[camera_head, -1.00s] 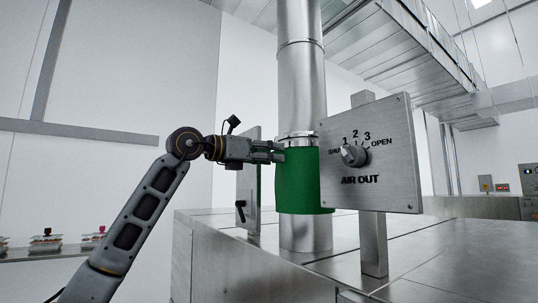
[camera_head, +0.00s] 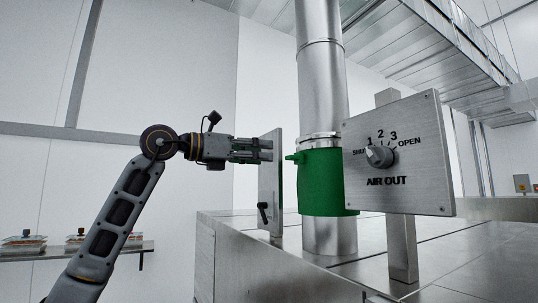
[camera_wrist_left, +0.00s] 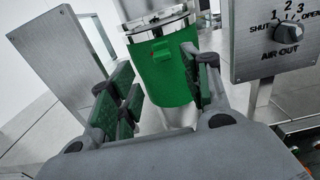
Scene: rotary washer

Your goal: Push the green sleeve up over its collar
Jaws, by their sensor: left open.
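The green sleeve (camera_head: 321,182) sits around the vertical metal pipe, its top edge just under a shiny metal collar (camera_head: 320,140). A small green tab sticks out at its upper left. In the left wrist view the sleeve (camera_wrist_left: 166,78) stands ahead between my fingers, with the collar (camera_wrist_left: 158,20) above it. My left gripper (camera_head: 268,150) is left of the sleeve at the height of its top edge, apart from it. It is open and empty; its spread fingers also show in the left wrist view (camera_wrist_left: 165,85). My right gripper is in neither view.
A metal panel marked AIR OUT with a dial (camera_head: 398,153) stands right of the sleeve, close to it. A narrow upright plate (camera_head: 271,185) with a black handle stands to its left, near my gripper. The metal cabinet top (camera_head: 455,250) is below.

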